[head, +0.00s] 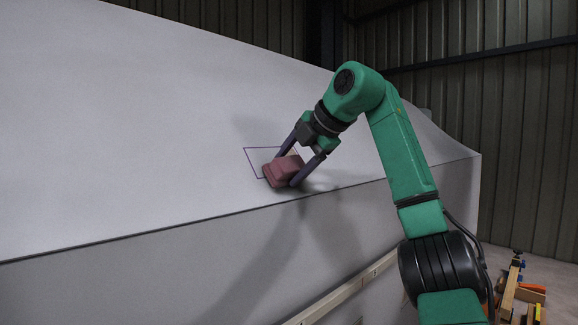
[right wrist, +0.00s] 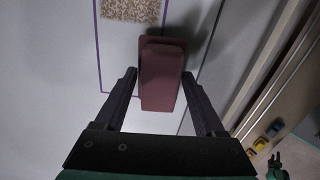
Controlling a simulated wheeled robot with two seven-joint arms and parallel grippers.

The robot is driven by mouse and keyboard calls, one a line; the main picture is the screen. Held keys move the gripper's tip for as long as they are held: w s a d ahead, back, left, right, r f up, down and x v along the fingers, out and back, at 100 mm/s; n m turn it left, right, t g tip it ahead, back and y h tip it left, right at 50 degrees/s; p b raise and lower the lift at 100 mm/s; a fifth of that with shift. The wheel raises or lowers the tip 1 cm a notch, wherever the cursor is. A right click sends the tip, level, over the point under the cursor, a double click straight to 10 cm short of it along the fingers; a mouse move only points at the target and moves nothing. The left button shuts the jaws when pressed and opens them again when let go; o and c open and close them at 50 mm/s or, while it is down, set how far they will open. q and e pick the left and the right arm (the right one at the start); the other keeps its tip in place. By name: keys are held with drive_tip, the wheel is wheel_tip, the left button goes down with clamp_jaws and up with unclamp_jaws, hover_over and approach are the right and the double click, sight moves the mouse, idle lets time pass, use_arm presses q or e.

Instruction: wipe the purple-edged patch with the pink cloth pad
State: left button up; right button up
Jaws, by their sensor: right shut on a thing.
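The pink cloth pad (head: 282,170) is a dull pink block with a raised grip part. My right gripper (head: 287,169) is shut on it, with one dark finger on each side. In the right wrist view the pad (right wrist: 161,78) sits between the fingertips (right wrist: 159,75). The purple-edged patch (head: 256,159) is a thin purple outline on the sloping pale hull. The pad covers its lower right part in the head view. In the right wrist view a speckled brown area (right wrist: 131,10) shows between the purple lines, beyond the pad. I cannot tell whether the pad touches the hull. My left gripper is out of view.
The pale hull surface (head: 130,130) is broad and clear around the patch. Its lower edge runs just below the pad, above a steeper side (head: 130,280). A pale rail (head: 345,290) runs along that side. Wood pieces and clamps (head: 522,290) lie at lower right.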

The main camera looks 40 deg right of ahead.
sight(304, 163)
drive_tip(key=shift+d+r+p, duration=0.2)
drive_tip(key=shift+d+p, duration=1.1)
drive_tip(key=shift+d, duration=0.35)
drive_tip(key=shift+d+f, duration=0.2)
drive_tip(key=shift+d, duration=0.2)
drive_tip(key=shift+a, duration=0.1)
drive_tip(key=shift+w+a+f, duration=0.1)
drive_tip(key=shift+w+f, duration=0.25)
drive_tip(key=shift+w, duration=0.05)
